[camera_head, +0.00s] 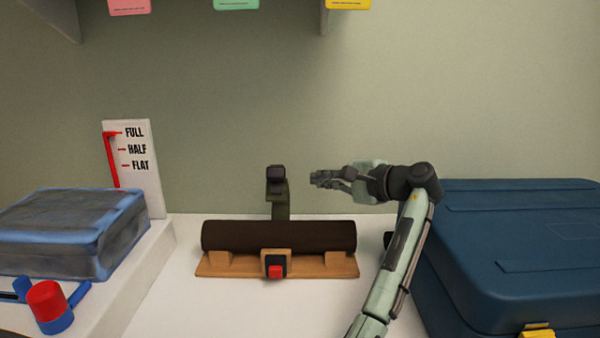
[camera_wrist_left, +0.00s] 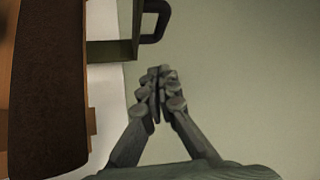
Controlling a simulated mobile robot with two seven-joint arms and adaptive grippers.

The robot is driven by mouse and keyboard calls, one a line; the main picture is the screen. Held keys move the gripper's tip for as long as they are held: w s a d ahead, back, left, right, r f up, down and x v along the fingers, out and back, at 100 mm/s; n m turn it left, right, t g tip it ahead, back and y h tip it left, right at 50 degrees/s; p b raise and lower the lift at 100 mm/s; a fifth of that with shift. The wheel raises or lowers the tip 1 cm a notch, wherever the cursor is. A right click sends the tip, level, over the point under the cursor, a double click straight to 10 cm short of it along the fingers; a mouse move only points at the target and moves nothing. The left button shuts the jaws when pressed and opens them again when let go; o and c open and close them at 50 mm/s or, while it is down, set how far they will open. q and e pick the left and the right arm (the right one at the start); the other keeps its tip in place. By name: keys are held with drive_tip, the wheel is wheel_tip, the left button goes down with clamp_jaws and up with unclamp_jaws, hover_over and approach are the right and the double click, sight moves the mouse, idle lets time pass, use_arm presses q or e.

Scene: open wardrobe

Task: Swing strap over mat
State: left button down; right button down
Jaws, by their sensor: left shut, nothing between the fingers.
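A dark brown rolled mat (camera_head: 325,237) lies across a wooden cradle (camera_head: 225,268); the mat also fills the left of the left wrist view (camera_wrist_left: 48,75). An olive strap (camera_head: 281,209) stands up behind the mat, with a dark end piece (camera_head: 276,174) on top. The strap is not over the mat. In the left wrist view, the strap (camera_wrist_left: 108,52) and its dark loop-like end (camera_wrist_left: 158,22) are near the fingertips. My left gripper (camera_head: 314,179) is shut and empty, right of the strap's end and apart from it. My right gripper is out of view.
A black catch with a red button (camera_head: 275,270) is on the cradle's front. A large blue case (camera_head: 510,240) stands right, close to my arm. A wrapped grey-blue block (camera_head: 65,235) and a FULL/HALF/FLAT gauge board (camera_head: 140,170) stand left. Shelf surface left of the cradle is clear.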

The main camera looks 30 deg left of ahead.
use_arm(q)
drive_tip(key=x, duration=0.9)
drive_tip(key=shift+a, duration=0.4)
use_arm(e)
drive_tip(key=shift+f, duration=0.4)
